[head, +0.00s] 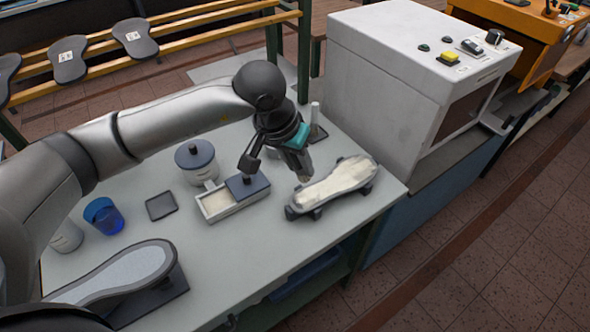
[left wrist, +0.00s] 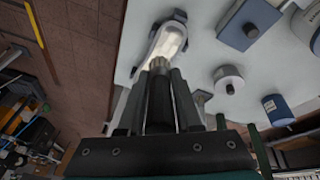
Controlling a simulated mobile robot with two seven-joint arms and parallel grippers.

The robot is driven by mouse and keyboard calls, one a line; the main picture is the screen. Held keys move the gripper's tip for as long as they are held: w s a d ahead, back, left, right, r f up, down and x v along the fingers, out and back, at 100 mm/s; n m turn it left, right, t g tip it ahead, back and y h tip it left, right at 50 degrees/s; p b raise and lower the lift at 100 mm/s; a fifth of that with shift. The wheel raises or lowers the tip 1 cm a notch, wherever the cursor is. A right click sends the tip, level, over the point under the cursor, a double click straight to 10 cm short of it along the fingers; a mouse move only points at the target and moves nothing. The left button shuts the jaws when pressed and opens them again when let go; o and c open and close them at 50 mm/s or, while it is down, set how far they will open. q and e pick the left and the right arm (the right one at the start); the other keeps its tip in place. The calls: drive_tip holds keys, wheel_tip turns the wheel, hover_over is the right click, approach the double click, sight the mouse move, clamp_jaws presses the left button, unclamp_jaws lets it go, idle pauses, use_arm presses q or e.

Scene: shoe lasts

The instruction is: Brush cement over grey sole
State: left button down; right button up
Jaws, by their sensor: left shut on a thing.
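A sole on dark supports (head: 340,184) lies at the table's right end, its top largely coated in pale cream cement with grey at the edges. It also shows in the left wrist view (left wrist: 170,42). The brush tip (head: 305,176) is at or just above the coating; contact is unclear. A shallow white tray (head: 217,212) of cream cement, partly covered by a blue-grey lid, stands left of the sole. My right gripper is not in view.
A second, grey sole (head: 120,272) lies front left on a dark stand. A lidded pot (head: 197,163), blue cup (head: 103,216) and small dark tray (head: 160,206) stand on the table. A white machine (head: 400,80) stands close behind the coated sole.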

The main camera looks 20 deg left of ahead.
use_arm(q)
drive_tip(key=shift+a+r, duration=0.1)
drive_tip(key=shift+f+b, duration=0.35)
drive_tip(key=shift+f, duration=0.25)
wheel_tip(320, 180, down, 3)
drive_tip(key=shift+r+b, duration=0.1)
drive_tip(key=shift+b, duration=0.6)
drive_tip(key=shift+f, duration=0.45)
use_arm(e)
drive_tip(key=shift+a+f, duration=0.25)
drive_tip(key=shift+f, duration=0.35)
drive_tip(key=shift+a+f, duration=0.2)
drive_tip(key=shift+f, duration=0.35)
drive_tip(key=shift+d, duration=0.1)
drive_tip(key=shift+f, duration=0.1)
